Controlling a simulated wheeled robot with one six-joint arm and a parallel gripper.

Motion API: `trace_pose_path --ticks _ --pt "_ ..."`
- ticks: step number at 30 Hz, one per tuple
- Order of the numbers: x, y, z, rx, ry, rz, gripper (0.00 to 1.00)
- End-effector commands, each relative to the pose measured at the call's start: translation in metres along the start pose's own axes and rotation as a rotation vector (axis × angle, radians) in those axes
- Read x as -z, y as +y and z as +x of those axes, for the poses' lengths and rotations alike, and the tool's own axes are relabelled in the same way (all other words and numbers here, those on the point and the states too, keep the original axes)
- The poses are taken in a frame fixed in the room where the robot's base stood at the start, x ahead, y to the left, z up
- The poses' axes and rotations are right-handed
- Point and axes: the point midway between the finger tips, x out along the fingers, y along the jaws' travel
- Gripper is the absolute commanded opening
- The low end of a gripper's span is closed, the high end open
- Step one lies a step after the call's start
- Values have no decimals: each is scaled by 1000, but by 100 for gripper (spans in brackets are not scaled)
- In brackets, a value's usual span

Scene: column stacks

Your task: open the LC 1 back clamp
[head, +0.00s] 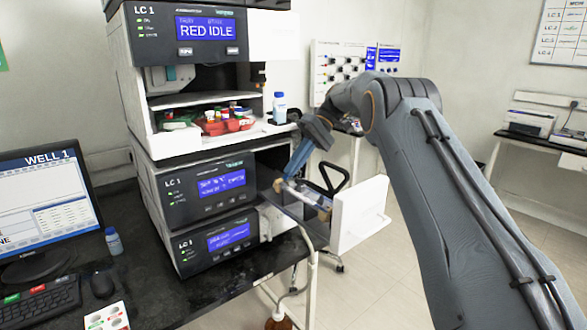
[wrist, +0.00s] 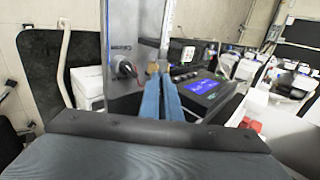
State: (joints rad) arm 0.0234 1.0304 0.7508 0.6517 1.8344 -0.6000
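The middle LC 1 unit (head: 212,189) has its tray (head: 302,204) pulled out, with a white front panel (head: 358,215) at its outer end. A pale column (head: 301,194) lies along the tray between two tan clamps. One clamp (head: 278,185) is at the inner end, by the unit. The other clamp (head: 325,209) is near the panel. My gripper (head: 291,174) points down at the inner clamp. In the wrist view its blue fingers (wrist: 161,76) are close together, with a tan piece (wrist: 153,68) at their tips. I cannot tell whether they touch it.
A shelf above holds red tubs (head: 226,124) and a blue-capped bottle (head: 280,107). Another LC 1 unit (head: 222,240) sits below. A monitor (head: 45,210) and keyboard (head: 40,302) stand left on the black bench (head: 165,295). The floor beyond the panel is mostly open.

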Motion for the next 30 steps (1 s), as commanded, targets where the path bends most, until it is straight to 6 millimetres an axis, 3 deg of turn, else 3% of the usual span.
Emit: trace_pose_path --ticks 8,12,23,30 --pt "-1 1 1 1 -2 2 0" --pt "0 1 1 0 -2 2 22" --pt "0 0 -2 0 0 1 22" --pt "-5 -2 -30 -3 0 -2 22"
